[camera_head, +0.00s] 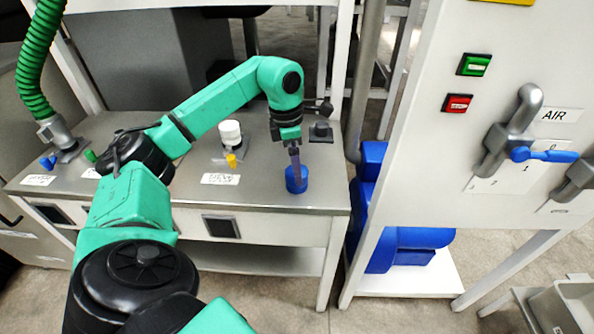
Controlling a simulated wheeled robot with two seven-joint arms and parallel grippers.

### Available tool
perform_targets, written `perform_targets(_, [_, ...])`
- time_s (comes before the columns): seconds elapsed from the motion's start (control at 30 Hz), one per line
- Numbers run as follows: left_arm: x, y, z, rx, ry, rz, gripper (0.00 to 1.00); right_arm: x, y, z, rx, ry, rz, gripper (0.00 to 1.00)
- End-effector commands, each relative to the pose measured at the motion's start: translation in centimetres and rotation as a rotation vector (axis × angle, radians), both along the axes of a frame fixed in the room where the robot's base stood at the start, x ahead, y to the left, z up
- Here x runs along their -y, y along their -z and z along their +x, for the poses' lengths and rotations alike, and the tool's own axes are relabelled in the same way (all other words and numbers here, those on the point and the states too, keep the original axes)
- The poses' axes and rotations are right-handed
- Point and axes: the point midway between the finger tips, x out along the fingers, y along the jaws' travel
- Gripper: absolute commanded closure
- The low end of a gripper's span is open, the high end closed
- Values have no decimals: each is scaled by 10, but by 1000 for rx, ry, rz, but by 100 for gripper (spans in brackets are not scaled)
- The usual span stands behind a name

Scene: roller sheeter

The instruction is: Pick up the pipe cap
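A blue round cup-like piece (297,182), which looks like the pipe cap, stands on the grey table top near its front right edge. My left gripper (296,166) points down right over it, with the fingertips at or inside its top. The fingers show nearly edge-on as one narrow strip, so their opening and any grip on the cap cannot be made out. The cap appears to rest on the table. My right gripper is not in view.
A white-topped fitting with a yellow valve handle (230,158) stands left of the cap. A dark fitting (321,130) stands behind it. A green hose (38,62) ends in a fitting at the left. A white control panel (420,165) rises on the right.

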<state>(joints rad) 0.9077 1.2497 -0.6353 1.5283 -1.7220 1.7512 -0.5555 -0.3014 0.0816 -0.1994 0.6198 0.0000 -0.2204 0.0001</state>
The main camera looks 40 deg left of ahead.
Motion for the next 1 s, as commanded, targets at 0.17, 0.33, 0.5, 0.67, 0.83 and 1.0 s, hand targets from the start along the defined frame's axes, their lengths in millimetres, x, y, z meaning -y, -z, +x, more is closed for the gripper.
perform_targets(0.17, [2,29,2,-3,0,0,0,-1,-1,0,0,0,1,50])
perform_targets(0.33, [3,31,2,0,1,0,0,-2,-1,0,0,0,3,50])
perform_targets(0.5, [3,30,2,-1,1,-1,50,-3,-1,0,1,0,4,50])
perform_targets(0.67, [3,30,2,0,1,-1,91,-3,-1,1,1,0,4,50])
perform_targets(0.83, [3,29,2,1,1,-1,91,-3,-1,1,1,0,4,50])
perform_targets(1.0, [3,14,3,3,1,-1,91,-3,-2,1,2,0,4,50])
